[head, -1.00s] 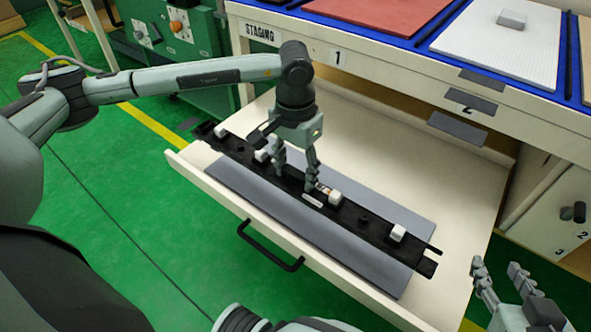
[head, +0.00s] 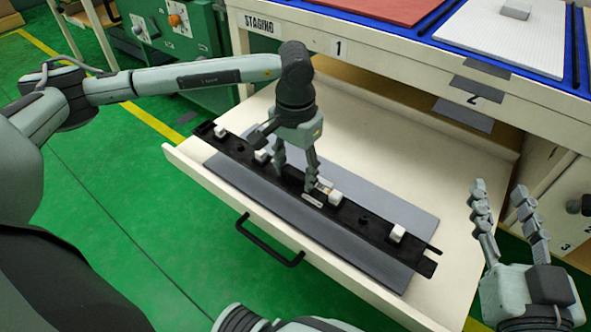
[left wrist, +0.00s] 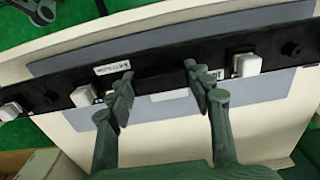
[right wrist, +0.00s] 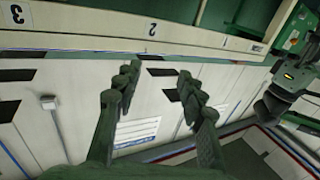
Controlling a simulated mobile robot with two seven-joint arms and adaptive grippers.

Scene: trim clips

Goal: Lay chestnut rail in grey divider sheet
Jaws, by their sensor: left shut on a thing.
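A long dark, nearly black rail (head: 378,231) with several white clips runs diagonally over the grey divider sheet (head: 395,210) in the open drawer. The left wrist view also shows the rail (left wrist: 155,62) and the sheet (left wrist: 265,92). My left gripper (head: 296,180) points down from above, shut on the rail near its middle. The rail's ends reach past the sheet, the left one near the drawer's left wall. I cannot tell whether the rail touches the sheet or hangs just above it. My right gripper (head: 504,208) is open and empty, right of the drawer.
The cream drawer (head: 440,302) has a black handle (head: 268,247) on its front. Above it, a worktop with blue edging carries a red mat (head: 375,12) and a white board (head: 490,45) with a small grey block (head: 514,10). The drawer floor beyond the sheet is bare.

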